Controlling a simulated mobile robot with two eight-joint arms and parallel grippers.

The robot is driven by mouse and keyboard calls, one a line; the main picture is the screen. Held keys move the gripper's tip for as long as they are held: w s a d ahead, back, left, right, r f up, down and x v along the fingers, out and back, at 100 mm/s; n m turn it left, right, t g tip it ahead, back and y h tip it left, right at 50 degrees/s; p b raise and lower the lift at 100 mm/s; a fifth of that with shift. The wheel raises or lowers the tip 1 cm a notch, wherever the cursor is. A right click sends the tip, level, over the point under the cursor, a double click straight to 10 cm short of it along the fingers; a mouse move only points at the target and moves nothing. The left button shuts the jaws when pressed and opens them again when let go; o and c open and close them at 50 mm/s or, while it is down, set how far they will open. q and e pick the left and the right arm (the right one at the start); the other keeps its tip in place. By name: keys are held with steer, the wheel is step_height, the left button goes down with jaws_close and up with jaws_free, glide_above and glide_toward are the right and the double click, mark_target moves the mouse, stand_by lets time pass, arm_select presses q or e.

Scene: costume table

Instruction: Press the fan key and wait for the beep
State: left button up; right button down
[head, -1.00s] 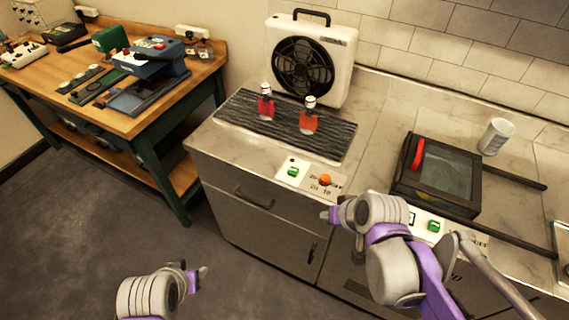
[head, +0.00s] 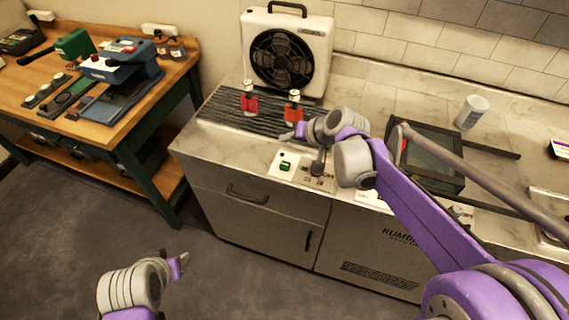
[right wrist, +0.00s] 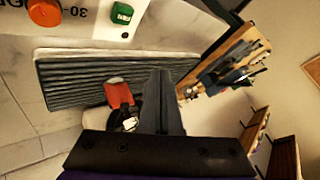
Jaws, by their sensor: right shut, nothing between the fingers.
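The white box fan (head: 285,55) with a black grille stands at the back of the counter. In front of it, a pale control panel (head: 273,174) carries a green key (head: 285,166). An orange knob (right wrist: 44,12) beside the key shows in the right wrist view, where the green key (right wrist: 122,13) is also visible. My right gripper (head: 287,136) is shut and empty, above the counter between the ridged mat and the panel, apart from the key in the picture. My left gripper (head: 181,265) is low over the floor; its jaw state is unclear.
A dark ridged mat (head: 222,112) holds two small red-and-orange bottles (head: 249,104). A dark glass-topped box (head: 440,150) and a white cup (head: 471,112) are at the right. A wooden workbench (head: 145,105) with tools stands left. My right arm covers part of the counter.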

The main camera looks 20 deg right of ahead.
mark_target(287, 167)
step_height(287, 167, down, 8)
steer(key=b, duration=0.4)
steer(key=shift+b, duration=0.3)
steer(key=shift+f, duration=0.4)
arm_select(q)
step_height(287, 167, down, 7)
steer(key=s, duration=0.2)
steer(key=shift+s+g, duration=0.3)
steer(key=shift+s, duration=0.05)
stand_by(0.6)
steer(key=shift+s+f+b, duration=0.1)
steer(key=shift+f+b, duration=0.25)
steer(key=shift+b, duration=0.05)
arm_select(e)
steer(key=shift+f, duration=0.4)
